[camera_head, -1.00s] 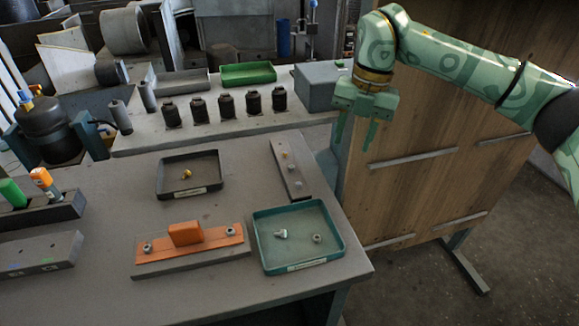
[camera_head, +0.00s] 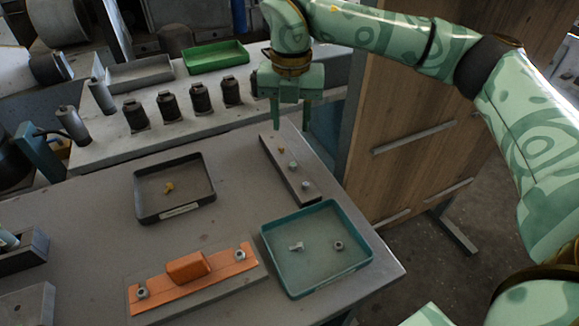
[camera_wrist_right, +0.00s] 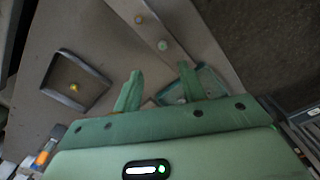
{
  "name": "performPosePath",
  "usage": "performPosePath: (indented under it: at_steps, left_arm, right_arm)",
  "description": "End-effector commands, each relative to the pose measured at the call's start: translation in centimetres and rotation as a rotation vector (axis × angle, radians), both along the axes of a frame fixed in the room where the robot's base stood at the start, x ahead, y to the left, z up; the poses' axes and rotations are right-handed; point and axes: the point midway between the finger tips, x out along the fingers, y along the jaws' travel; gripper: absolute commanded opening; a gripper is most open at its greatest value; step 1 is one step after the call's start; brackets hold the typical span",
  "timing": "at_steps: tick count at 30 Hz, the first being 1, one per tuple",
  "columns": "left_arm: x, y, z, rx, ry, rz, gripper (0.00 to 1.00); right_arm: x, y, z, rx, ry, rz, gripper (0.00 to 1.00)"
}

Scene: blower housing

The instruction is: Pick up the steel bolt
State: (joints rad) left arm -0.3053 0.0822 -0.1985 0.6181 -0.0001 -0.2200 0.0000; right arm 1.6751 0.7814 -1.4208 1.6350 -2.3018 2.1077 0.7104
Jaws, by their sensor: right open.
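The steel bolt (camera_head: 297,247) lies on its side in the teal tray (camera_head: 272,257) at the bench's near right corner. A steel nut (camera_head: 338,245) lies to its right in the same tray. My right gripper (camera_head: 290,132) is open and empty, pointing down above the far end of the bench, beyond the tray and apart from the bolt. In the right wrist view, the open fingers (camera_wrist_right: 160,78) partly cover the teal tray (camera_wrist_right: 213,82), and I cannot make out the bolt clearly. My left gripper is not in view.
A grey bar (camera_head: 268,143) with small brass and steel pieces lies behind the teal tray. A dark tray (camera_head: 148,215) holds a brass piece (camera_head: 168,188). An orange part (camera_head: 210,272) with nuts sits in front. A wooden panel (camera_head: 400,180) stands right of the bench.

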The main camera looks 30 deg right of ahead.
Motion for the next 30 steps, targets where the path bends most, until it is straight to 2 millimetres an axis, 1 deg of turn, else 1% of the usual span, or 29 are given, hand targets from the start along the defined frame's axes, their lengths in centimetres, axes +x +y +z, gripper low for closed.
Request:
performPosePath:
  at_steps: [1,4,6,13,14,18,21,23,28,29,30]
  left_arm:
    - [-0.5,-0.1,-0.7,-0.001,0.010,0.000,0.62]
    - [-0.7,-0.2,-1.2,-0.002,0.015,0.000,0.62]
    - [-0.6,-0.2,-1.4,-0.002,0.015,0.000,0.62]
    - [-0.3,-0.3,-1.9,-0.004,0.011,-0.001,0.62]
    - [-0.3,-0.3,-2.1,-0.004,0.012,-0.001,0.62]
    - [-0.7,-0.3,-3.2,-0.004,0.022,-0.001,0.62]
    - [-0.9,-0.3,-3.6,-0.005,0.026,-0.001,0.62]
    - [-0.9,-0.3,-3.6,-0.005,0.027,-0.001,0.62]
    - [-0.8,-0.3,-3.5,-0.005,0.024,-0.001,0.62]
    - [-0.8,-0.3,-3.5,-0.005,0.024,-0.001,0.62]
    - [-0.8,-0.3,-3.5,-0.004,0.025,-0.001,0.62]
  right_arm:
    - [0.0,0.0,-1.8,0.001,0.005,0.001,0.41]
    - [0.0,0.0,-3.7,0.000,0.004,0.001,0.41]
    - [0.0,0.0,-4.5,0.000,0.002,0.001,0.41]
    - [-0.1,-0.1,-6.0,0.001,0.001,0.000,0.41]
    - [-0.1,-0.2,-6.3,0.001,0.002,0.000,0.41]
    - [-0.4,-0.5,-8.9,0.000,0.005,0.000,0.41]
    - [-0.4,-0.5,-10.3,0.001,0.003,0.000,0.41]
    - [-0.4,-0.4,-10.5,0.001,0.001,-0.001,0.41]
    - [-0.4,-0.5,-10.2,0.001,-0.002,-0.001,0.41]
    - [-0.4,-0.5,-10.2,0.001,-0.002,-0.001,0.35]
    - [-0.4,-0.5,-10.2,0.001,-0.002,-0.001,0.24]
